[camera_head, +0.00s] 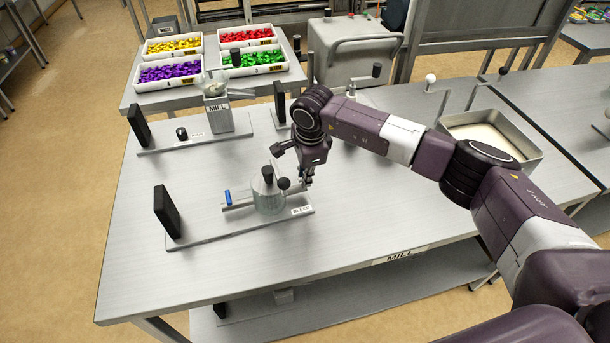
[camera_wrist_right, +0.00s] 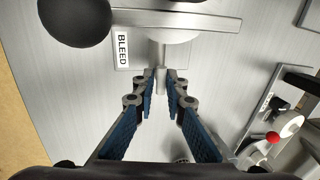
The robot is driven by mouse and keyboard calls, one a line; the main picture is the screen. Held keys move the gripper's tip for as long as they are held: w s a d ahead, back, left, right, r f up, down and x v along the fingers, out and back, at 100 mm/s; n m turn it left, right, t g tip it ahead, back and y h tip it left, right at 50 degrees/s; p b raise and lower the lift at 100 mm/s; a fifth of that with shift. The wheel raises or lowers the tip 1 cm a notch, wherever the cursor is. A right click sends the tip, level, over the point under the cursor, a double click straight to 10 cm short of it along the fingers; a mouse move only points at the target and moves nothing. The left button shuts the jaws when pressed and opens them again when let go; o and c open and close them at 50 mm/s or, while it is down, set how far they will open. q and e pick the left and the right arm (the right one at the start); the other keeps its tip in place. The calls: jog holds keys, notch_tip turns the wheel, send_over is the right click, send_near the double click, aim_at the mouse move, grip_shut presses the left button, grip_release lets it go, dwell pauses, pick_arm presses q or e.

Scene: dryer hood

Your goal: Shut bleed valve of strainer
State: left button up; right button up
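The BLEED label (camera_wrist_right: 122,48) lies on the plate, also in the head view (camera_head: 301,210). My right gripper (camera_head: 307,184) is at the strainer's right side. In the wrist view its fingertips (camera_wrist_right: 162,78) stand apart around a small metal stem (camera_wrist_right: 161,83); contact is unclear. My left gripper is out of view.
A black upright plate (camera_head: 167,211) stands at the left end of the strainer's base. Behind is the mill (camera_head: 218,114) on its own base. Bins of coloured pieces (camera_head: 170,72) are at the back left. A metal tray (camera_head: 490,135) is at the right. The table's front left is clear.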

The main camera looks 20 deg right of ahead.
grip_shut()
